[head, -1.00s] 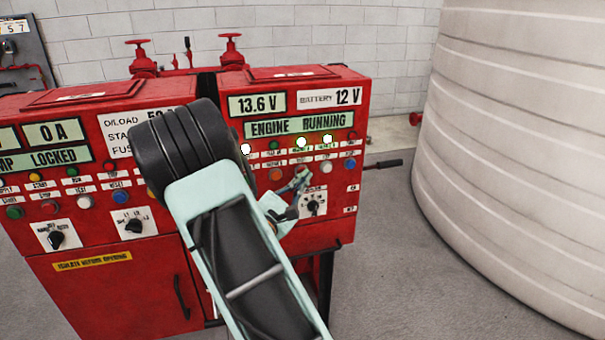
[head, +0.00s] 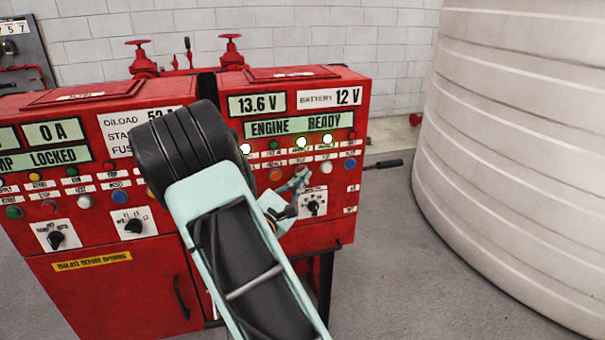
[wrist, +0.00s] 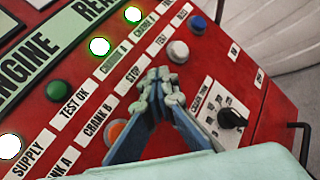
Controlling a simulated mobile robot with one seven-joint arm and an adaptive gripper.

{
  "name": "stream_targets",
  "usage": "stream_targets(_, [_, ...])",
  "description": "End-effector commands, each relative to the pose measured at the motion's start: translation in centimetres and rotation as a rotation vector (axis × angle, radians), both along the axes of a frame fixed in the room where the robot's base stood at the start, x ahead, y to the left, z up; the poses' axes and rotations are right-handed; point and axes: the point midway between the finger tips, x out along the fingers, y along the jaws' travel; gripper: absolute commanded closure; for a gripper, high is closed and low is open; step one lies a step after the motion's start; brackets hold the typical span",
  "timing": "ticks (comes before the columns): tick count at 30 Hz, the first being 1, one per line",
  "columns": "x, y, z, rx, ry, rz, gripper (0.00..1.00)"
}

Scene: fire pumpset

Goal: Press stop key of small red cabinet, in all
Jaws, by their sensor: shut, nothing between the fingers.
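The small red cabinet (head: 335,234) is on the right of the pair. Its display (head: 295,124) reads "ENGINE READY". My gripper (head: 303,176) is shut and empty, at the lower row of buttons. In the wrist view, my gripper's closed fingertips (wrist: 158,80) are just below the "STOP" label (wrist: 134,75). They hide the stop key behind them, so I cannot see whether they touch it. The orange button (wrist: 117,131) is to their left and the white button (wrist: 178,51) to their upper right.
A selector knob (wrist: 230,118) sits to the right of my fingers. The larger red cabinet (head: 90,290) stands to the left. A big pale ribbed tank (head: 520,150) stands to the right, with clear floor between.

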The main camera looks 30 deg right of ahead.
Motion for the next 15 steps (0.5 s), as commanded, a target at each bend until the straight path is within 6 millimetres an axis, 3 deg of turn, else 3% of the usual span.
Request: stream_targets(15, [-1.5,0.4,0.0,0.0,-0.001,0.001,1.0])
